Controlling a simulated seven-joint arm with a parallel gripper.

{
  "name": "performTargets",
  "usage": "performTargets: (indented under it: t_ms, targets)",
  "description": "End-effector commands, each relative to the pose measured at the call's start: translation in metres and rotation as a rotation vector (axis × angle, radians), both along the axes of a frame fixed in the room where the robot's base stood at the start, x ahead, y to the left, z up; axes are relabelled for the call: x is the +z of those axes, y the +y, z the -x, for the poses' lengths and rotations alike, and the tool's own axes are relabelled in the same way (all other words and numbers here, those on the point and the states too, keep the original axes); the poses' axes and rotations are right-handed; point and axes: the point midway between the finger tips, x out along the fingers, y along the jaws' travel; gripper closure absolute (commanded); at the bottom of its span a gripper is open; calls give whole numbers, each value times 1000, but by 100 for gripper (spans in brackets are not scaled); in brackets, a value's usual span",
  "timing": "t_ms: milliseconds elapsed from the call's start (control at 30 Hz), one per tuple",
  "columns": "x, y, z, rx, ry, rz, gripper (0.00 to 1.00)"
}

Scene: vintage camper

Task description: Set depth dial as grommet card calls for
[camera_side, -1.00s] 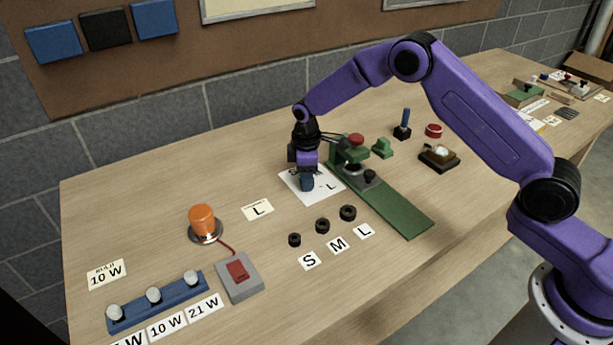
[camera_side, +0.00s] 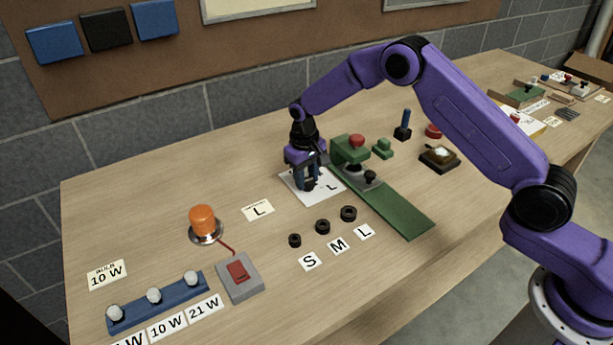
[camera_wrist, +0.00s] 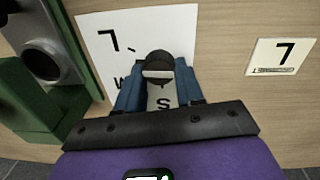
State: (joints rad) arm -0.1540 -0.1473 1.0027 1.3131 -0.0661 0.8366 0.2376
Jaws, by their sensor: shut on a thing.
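The depth dial is a black knob (camera_wrist: 159,63) on a white plate (camera_wrist: 97,28) marked S, M and L. The wrist view shows a white mark on the knob's side towards the S; I cannot tell whether it is the pointer. My gripper (camera_wrist: 159,80) is shut on the knob, one blue finger on each side. In the side view my gripper (camera_side: 307,184) points down over the plate (camera_side: 329,187), where the L shows. The grommet card (camera_side: 258,209) reads L and lies flat left of the plate; the wrist view also shows it (camera_wrist: 283,57).
A green press (camera_side: 400,208) with a red knob (camera_side: 356,141) stands close right of my gripper. Black grommets (camera_side: 322,226) lie in front by S, M, L labels. An orange lamp (camera_side: 202,219) and grey switch box (camera_side: 239,277) stand left. Bare table lies behind the plate.

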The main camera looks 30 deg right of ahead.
Motion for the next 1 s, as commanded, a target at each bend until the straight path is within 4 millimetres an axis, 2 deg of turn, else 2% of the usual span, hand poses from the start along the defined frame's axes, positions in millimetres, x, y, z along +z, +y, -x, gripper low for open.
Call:
performTargets:
  t_ms: [200, 500, 1000]
  targets:
    - [1, 0, -1, -186, -1, 0, 94]
    - [1, -1, -1, -368, -1, 0, 94]
    - [1, -1, -1, -455, -2, -1, 94]
